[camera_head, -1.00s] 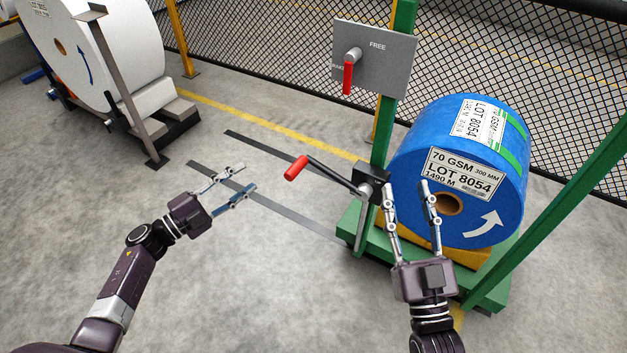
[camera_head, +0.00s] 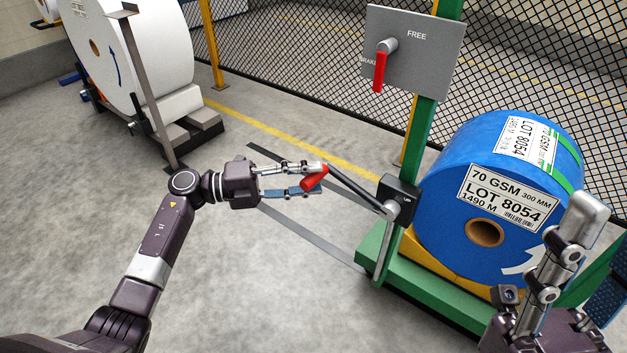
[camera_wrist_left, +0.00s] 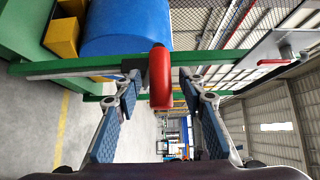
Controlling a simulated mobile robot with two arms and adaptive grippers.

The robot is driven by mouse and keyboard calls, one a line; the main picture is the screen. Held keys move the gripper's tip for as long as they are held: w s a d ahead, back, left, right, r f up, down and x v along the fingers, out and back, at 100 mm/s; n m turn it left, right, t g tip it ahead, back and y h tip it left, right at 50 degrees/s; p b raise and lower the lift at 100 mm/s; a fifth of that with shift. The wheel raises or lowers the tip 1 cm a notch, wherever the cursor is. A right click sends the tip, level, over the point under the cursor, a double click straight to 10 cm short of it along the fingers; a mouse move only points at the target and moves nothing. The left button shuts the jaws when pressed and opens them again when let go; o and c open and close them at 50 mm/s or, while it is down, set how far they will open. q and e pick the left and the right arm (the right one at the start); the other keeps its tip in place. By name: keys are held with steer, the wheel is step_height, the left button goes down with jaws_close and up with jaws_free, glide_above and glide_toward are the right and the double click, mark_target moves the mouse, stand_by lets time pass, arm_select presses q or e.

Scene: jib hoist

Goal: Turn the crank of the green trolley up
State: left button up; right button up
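The green trolley (camera_head: 425,283) stands at the right and carries a blue roll (camera_head: 462,165) marked LOT 8054. Its crank (camera_head: 352,190) is a black arm running up and left from a black box marked UP (camera_head: 399,198) on the green post. The crank's red grip (camera_head: 314,179) lies between the fingertips of my left gripper (camera_head: 303,180). In the left wrist view the red grip (camera_wrist_left: 160,77) stands between the open fingers, with gaps at both sides. My right gripper (camera_head: 560,255) is in front of the roll at the lower right; its opening is unclear.
A grey panel (camera_head: 418,50) on the post reads FREE and BRAKE, with its red lever (camera_head: 379,72) hanging down. A white roll (camera_head: 140,50) on a stand is at the back left. A mesh fence (camera_head: 520,70) runs behind. The floor in front is clear.

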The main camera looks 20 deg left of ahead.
arm_select(q)
steer(key=shift+w+d, duration=0.25)
steer(key=shift+d, duration=0.25)
jaws_close()
